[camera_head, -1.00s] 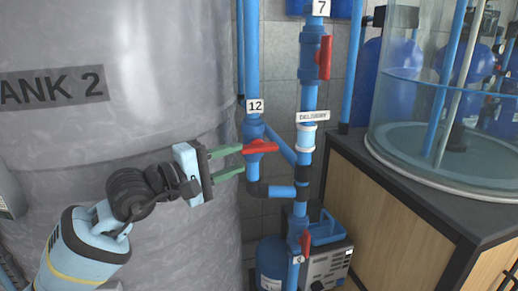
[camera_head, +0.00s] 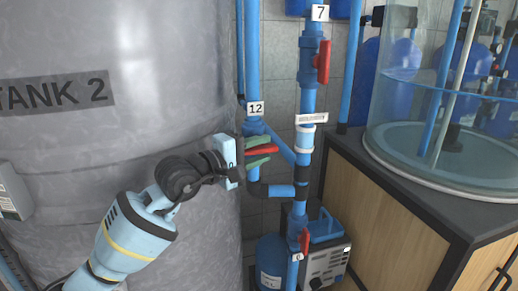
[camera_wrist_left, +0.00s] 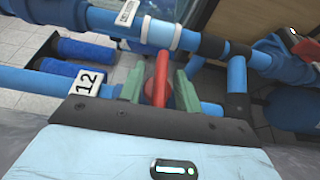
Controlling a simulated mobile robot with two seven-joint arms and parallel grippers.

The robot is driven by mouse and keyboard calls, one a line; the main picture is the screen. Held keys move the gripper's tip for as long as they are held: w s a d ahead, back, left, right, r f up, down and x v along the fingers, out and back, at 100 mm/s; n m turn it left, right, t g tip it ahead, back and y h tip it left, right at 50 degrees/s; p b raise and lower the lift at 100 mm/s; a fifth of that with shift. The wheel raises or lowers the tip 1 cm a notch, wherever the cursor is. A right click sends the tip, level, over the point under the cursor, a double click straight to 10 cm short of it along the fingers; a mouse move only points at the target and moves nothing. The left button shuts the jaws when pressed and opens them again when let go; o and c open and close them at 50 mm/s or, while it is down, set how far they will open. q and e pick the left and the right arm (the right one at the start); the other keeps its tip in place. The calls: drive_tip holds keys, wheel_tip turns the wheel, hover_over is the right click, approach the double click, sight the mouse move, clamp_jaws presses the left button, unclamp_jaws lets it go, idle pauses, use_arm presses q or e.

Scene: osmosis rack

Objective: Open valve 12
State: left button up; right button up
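Valve 12 is on a blue vertical pipe beside the tank, under a white "12" label (camera_head: 255,108). The label also shows in the wrist view (camera_wrist_left: 87,84). Its red lever handle (camera_head: 264,149) lies roughly horizontal, across the pipe. My left gripper (camera_head: 258,151) reaches it from the left, with one green finger above the handle and one below. In the wrist view the red handle (camera_wrist_left: 161,72) stands between the two green fingers (camera_wrist_left: 160,88), with a gap seen on each side. The gripper is open. The valve body is partly hidden by the fingers. My right gripper is not in view.
Tank 2 (camera_head: 110,150) is close on the left of the arm. A parallel pipe right of valve 12 carries valve 7 (camera_head: 323,62) and a lower red-handled valve (camera_head: 305,242). A wooden cabinet (camera_head: 380,200) with a clear water tank (camera_head: 440,110) stands right.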

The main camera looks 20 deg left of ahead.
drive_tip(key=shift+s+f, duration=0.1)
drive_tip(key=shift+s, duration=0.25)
use_arm(q)
clamp_jaws()
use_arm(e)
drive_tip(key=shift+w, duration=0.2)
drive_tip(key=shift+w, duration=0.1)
use_arm(q)
drive_tip(key=shift+f, duration=0.1)
